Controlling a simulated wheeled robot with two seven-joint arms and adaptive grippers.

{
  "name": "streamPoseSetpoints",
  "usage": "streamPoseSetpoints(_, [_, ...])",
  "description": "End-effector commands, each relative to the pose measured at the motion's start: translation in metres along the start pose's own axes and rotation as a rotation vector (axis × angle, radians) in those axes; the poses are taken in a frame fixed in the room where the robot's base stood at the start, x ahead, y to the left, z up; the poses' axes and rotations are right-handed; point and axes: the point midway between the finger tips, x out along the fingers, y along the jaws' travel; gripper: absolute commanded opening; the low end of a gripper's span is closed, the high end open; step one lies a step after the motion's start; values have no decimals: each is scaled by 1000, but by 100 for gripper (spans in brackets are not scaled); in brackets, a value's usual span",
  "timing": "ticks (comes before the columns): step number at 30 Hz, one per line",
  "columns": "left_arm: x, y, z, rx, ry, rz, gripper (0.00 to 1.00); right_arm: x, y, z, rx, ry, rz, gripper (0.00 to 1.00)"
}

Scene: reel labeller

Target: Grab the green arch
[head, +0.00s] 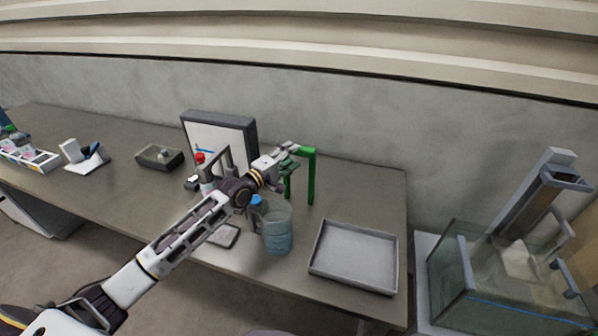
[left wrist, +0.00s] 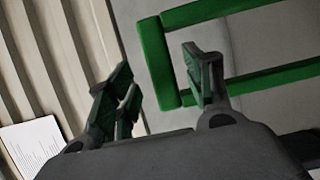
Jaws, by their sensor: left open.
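The green arch (head: 311,178) stands upright on the table, right of the white panel. My left gripper (head: 290,154) is open at the arch's upper left part and hides some of it. In the left wrist view the arch's top bar (left wrist: 157,60) shows in the gap between the spread fingers of my left gripper (left wrist: 156,62). Its two legs run off to the right, and the right finger overlaps the lower leg. I see no clear contact, and cannot tell how deep the bar lies between the fingers. My right gripper is not in view.
An empty grey tray (head: 354,258) lies at the table's right front. A framed white panel (head: 218,125) stands behind my arm. A glass tank (head: 490,285) is at the far right.

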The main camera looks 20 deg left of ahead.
Motion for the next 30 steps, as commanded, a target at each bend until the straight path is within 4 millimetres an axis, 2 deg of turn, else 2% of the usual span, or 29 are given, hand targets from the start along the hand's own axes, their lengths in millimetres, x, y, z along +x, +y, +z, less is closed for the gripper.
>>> streamPoseSetpoints(18, [40,0,-2,1,0,1,52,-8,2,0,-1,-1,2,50])
streamPoseSetpoints(30, [48,-1,-1,1,0,0,52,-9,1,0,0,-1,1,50])
